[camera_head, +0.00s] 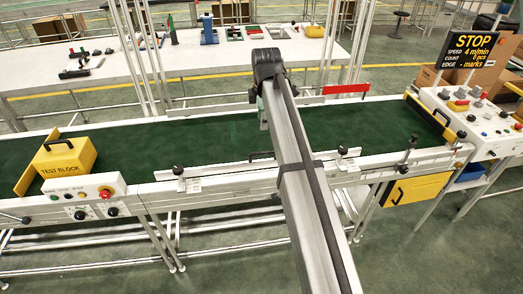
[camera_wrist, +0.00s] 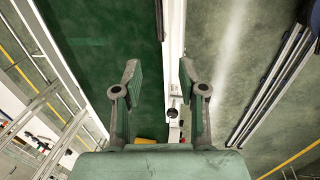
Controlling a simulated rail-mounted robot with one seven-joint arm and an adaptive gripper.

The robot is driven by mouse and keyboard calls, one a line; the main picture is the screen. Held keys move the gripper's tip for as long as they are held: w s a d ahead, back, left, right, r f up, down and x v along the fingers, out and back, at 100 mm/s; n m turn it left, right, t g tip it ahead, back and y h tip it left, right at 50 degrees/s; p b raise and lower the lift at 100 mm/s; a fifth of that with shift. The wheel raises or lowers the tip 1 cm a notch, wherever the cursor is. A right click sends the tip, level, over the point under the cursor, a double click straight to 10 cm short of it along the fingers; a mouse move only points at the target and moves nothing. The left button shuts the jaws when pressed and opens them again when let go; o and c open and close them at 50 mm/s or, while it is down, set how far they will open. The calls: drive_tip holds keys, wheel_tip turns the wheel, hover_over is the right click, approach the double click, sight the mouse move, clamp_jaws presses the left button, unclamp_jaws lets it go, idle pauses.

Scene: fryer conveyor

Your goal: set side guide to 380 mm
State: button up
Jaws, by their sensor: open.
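The side guide (camera_head: 225,171) is a pale metal rail along the near edge of the green conveyor belt (camera_head: 200,140). It carries black knobs (camera_head: 178,170) and small white scale plates (camera_head: 193,185); the scale readings are too small to read. In the wrist view the rail (camera_wrist: 174,45) runs lengthwise between my fingers, with a round clamp part (camera_wrist: 172,101) below it. My gripper (camera_wrist: 158,78) is open and empty, one finger over the belt and the other over the floor side. In the head view my arm hides the gripper and part of the rail.
A yellow test block (camera_head: 67,155) sits on the belt's left end. Control panels stand at left front (camera_head: 85,200) and right (camera_head: 480,115). A display (camera_head: 468,50) reads STOP, 4 m/min. A work table (camera_head: 110,70) with tools stands behind. The mid-belt is clear.

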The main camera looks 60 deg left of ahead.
sight(262, 153)
drive_tip(key=a+f+p, duration=0.1)
drive_tip(key=f, duration=0.4)
drive_tip(key=w+a+f+p, duration=0.1)
drive_tip(key=f, duration=0.5)
drive_tip(key=a+f+p, duration=0.1)
drive_tip(key=f+p, duration=0.1)
drive_tip(key=f, duration=0.4)
drive_tip(key=shift+w+a+f, duration=0.1)
drive_tip(key=shift+w, duration=0.05)
clamp_jaws()
